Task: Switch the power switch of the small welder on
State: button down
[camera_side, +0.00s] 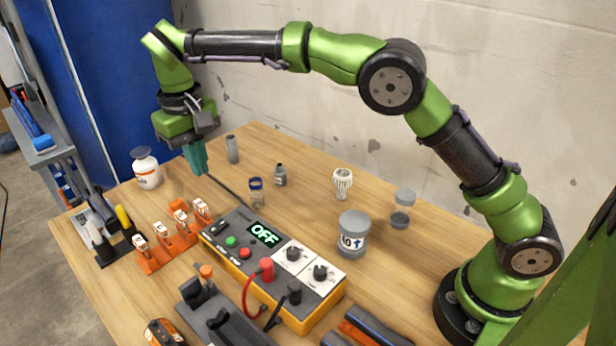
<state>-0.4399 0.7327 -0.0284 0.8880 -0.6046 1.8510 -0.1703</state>
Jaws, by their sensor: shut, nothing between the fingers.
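The small welder (235,262) is a low box with a grey top and yellow sides, standing in the middle of the table. Its display (265,235) reads OFF in green. A small black switch (221,229) sits near the left end of the top, probably the power switch; its tilt is too small to tell. A green button (231,241), a red button (244,253) and two black knobs are also on the top. My gripper (204,174) has teal fingers, shut and empty, pointing down above the table, up and left of the switch and apart from the welder.
Orange holders (165,250) with white-and-orange clamps stand left of the welder. A white bottle (146,170), small jars and a grey-lidded jar (353,235) stand behind and right. Red and black cables loop at the welder's front, near a grey fixture (215,318). A dark rod lies behind.

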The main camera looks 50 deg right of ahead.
aim_at(223, 222)
jog(key=shift+s+a+r+h, duration=0.1)
jog(key=shift+h, duration=0.5)
jog(key=f, duration=0.4)
jog(key=d+f, duration=0.1)
jog(key=f, duration=0.4)
jog(key=d+f, duration=0.1)
jog(key=f, duration=0.4)
